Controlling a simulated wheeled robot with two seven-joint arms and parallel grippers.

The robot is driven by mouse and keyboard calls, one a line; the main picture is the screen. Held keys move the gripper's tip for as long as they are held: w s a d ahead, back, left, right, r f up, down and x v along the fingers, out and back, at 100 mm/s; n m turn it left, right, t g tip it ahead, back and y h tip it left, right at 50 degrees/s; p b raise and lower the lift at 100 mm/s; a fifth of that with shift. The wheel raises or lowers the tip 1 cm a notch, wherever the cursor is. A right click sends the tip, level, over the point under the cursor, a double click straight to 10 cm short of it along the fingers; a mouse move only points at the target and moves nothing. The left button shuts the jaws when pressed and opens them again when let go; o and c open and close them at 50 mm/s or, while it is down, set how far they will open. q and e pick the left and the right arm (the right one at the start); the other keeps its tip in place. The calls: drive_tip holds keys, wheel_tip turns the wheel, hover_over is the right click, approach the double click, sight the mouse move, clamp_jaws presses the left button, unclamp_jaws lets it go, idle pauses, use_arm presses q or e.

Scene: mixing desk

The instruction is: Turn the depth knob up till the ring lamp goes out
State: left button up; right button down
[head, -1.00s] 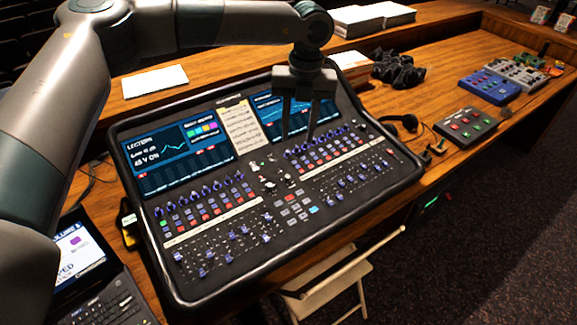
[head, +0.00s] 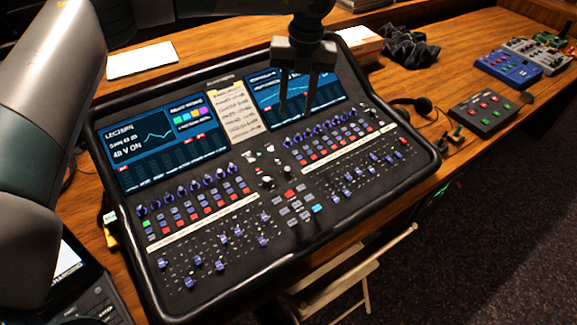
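The mixing desk (head: 330,232) is a black console with two screens, rows of blue knobs, coloured buttons and faders. A few small black and white knobs (head: 266,182) sit in its middle section, below the paper note. I cannot tell which knob is the depth knob, and no lit ring lamp can be made out at this size. My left gripper (head: 296,108) points down in front of the right screen (head: 325,92), its two fingers apart with nothing between them. It appears to be above the desk, clear of the knobs. My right gripper is not in view.
A headset (head: 424,104), a grey button box (head: 484,113) and a blue pedal box (head: 508,68) lie to the right. A book stack (head: 360,46) and dark cloth (head: 408,50) are behind. A folding chair (head: 355,272) stands in front.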

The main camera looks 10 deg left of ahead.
use_arm(q)
drive_tip(key=b, duration=0.4)
hover_over(288, 168)
drive_tip(key=d, duration=0.2)
wheel_tip(288, 168, down, 5)
drive_tip(key=shift+w+r, duration=0.1)
drive_tip(key=shift+r, duration=0.05)
drive_tip(key=shift+a, duration=0.1)
drive_tip(key=f+p, duration=0.2)
drive_tip(key=f, duration=0.3)
drive_tip(key=a+f+p, duration=0.1)
drive_tip(key=f+p, duration=0.1)
drive_tip(key=f, duration=0.3)
drive_tip(key=f+p, duration=0.3)
drive_tip(key=f, duration=0.2)
drive_tip(key=shift+a+f, duration=0.25)
drive_tip(key=shift+f, duration=0.05)
drive_tip(key=shift+a+f+p, duration=0.1)
drive_tip(key=shift+f+p, duration=0.2)
drive_tip(key=shift+f, duration=0.6)
